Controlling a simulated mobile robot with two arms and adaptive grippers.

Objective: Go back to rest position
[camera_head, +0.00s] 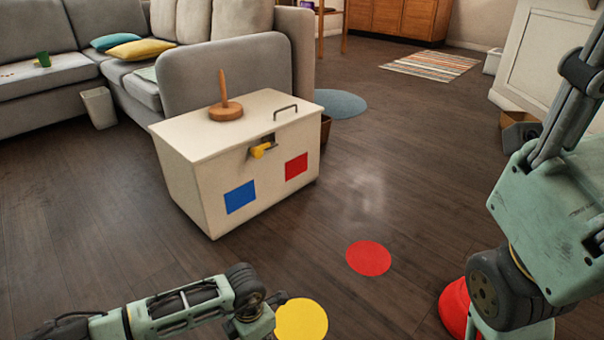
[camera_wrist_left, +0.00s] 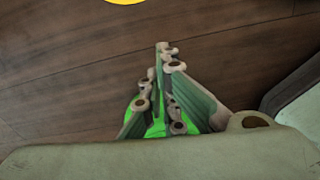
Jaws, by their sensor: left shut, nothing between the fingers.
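My left arm reaches in from the lower left in the head view, low over the wooden floor. Its gripper (camera_head: 278,298) is beside the yellow floor disc (camera_head: 302,320), partly hidden behind the wrist. In the left wrist view the fingers of the left gripper (camera_wrist_left: 166,50) are closed together with nothing between them. A green patch (camera_wrist_left: 157,128) shows behind the fingers, and the yellow disc (camera_wrist_left: 126,1) is at the top edge. My right arm is folded at the right edge of the head view; its gripper is not in view.
A white chest (camera_head: 205,171) with a yellow latch (camera_head: 262,149) and a wooden peg stand (camera_head: 226,110) on top stands ahead. A red disc (camera_head: 368,258) lies on the floor. A red object (camera_head: 455,305) is partly behind my right arm. The floor between is clear.

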